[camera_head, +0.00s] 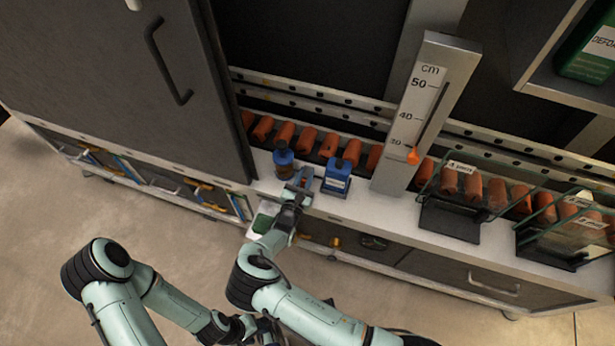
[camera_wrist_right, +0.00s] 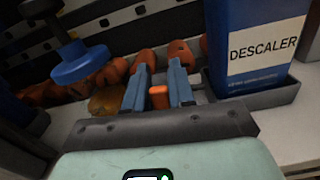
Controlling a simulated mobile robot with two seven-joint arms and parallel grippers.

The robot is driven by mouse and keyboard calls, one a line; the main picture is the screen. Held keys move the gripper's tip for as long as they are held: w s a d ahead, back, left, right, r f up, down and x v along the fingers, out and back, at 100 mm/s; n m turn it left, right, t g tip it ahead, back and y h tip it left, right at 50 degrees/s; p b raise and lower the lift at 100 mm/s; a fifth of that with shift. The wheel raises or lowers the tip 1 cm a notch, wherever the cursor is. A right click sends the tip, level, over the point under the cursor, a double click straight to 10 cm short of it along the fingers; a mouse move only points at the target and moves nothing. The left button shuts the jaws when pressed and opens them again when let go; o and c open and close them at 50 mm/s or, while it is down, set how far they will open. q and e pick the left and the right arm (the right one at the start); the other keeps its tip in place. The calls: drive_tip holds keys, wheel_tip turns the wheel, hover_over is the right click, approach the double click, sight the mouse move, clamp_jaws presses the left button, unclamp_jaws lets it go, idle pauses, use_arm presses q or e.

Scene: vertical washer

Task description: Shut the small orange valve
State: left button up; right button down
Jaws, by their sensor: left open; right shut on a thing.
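The small orange valve (camera_wrist_right: 159,97) shows in the right wrist view as a little upright orange piece between the two blue fingers of my right gripper (camera_wrist_right: 158,88). The gripper is shut on it.
A blue descaler bottle (camera_wrist_right: 258,45) stands close right of my right gripper. A bottle with a blue cap (camera_head: 284,158) stands close left. A row of orange cylinders (camera_head: 308,140) lies behind. A cm gauge (camera_head: 411,115) rises further right. The floor at left is clear.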

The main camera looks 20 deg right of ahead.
drive_tip(key=shift+w+a+n, duration=0.1)
drive_tip(key=shift+a+n, duration=0.1)
drive_tip(key=shift+n, duration=0.5)
drive_tip(key=c, duration=1)
unclamp_jaws()
drive_tip(key=shift+c, duration=0.2)
drive_tip(key=v, duration=1.3)
drive_tip(key=shift+a, duration=0.1)
